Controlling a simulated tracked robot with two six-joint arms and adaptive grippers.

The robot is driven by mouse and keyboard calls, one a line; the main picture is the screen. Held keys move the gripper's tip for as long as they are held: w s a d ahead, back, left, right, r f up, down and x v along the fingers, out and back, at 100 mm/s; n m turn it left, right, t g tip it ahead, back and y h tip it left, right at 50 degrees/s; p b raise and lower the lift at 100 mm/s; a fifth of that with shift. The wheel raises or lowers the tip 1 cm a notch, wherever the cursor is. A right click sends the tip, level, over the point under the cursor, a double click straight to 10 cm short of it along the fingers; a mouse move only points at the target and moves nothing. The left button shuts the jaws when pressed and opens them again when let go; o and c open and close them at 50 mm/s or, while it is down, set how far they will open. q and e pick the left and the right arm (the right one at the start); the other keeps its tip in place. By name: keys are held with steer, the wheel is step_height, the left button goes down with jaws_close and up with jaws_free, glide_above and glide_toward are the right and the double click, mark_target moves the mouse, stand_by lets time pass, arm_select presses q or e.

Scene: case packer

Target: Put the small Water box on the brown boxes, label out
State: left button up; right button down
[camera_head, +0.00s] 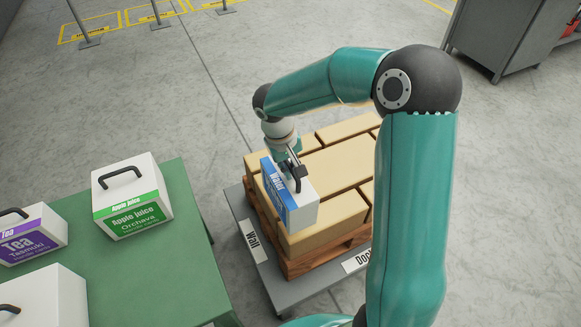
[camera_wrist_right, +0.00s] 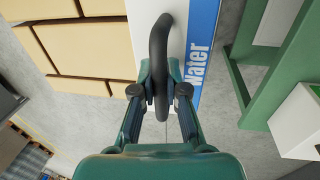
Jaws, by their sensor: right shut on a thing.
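The small Water box (camera_head: 304,208) is white with a blue label (camera_head: 275,190) reading "Water". In the head view it is at the near left corner of the brown boxes (camera_head: 335,165), its label facing left, toward the green table. I cannot tell whether it touches the boxes beneath. My right gripper (camera_head: 295,174) is shut on its black handle. In the right wrist view, the gripper's fingers (camera_wrist_right: 160,92) close around the handle (camera_wrist_right: 160,45), with the blue label (camera_wrist_right: 204,45) to the right and the brown boxes (camera_wrist_right: 85,45) to the left. My left gripper is not in view.
The brown boxes lie on a wooden pallet on a grey platform (camera_head: 262,272) marked "Wall" and "Dock". A green table (camera_head: 150,270) at left holds an Apple Juice box (camera_head: 130,195), a Tea box (camera_head: 32,235) and another white box (camera_head: 45,300). A grey cabinet (camera_head: 510,40) stands at upper right.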

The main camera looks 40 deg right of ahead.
mark_target(290, 183)
steer(key=shift+f+b, duration=2.15)
steer(key=shift+f, duration=0.5)
steer(key=shift+f+b, duration=0.35)
steer(key=shift+f, duration=0.05)
steer(key=c, duration=1.1)
jaws_free()
steer(key=shift+r, duration=0.1)
